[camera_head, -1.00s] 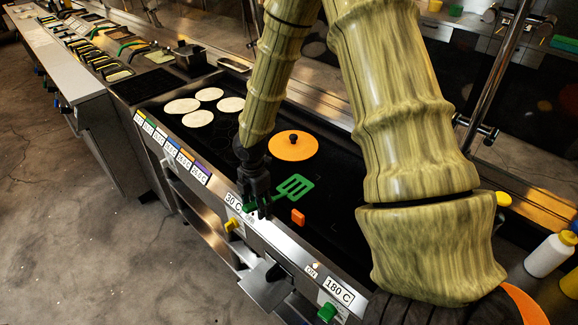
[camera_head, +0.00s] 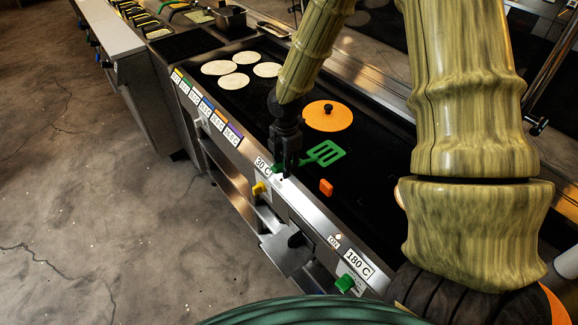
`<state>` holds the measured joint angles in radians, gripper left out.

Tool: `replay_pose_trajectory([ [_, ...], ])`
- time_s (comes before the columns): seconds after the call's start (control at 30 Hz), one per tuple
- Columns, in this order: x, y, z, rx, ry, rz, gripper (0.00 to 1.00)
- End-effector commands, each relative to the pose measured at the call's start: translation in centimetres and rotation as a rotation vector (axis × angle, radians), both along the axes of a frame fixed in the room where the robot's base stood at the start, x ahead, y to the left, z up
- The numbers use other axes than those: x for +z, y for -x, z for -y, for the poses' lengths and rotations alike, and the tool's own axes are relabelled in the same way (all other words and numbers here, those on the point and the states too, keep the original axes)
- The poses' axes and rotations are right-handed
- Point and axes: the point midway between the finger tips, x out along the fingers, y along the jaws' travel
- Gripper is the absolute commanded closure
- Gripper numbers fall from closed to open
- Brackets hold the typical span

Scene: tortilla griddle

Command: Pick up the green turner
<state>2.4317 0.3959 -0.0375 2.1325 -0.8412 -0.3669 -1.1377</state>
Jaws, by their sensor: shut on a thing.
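The green turner (camera_head: 325,153) has a flat slotted head over the black griddle. Its handle end runs left to my gripper at the griddle's front edge. My gripper (camera_head: 283,171) points down and is shut on the turner's handle. A bit of green shows at the fingertips, and the rest of the handle is hidden by the fingers. I cannot tell whether the turner head touches the griddle surface.
An orange round lid (camera_head: 327,117) with a black knob lies behind the turner. A small orange block (camera_head: 326,187) lies to its right. Several tortillas (camera_head: 233,81) lie at the griddle's far left. The front panel (camera_head: 305,207) carries labels and knobs.

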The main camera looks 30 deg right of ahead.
Motion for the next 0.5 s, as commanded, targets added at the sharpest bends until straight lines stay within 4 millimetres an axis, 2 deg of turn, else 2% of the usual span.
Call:
replay_pose_trajectory([
  [0.3, 4.4, -0.1, 0.0, -0.002, 0.000, 0.003, 0.97],
  [0.5, 6.6, -0.1, 0.0, -0.001, 0.000, 0.002, 0.97],
])
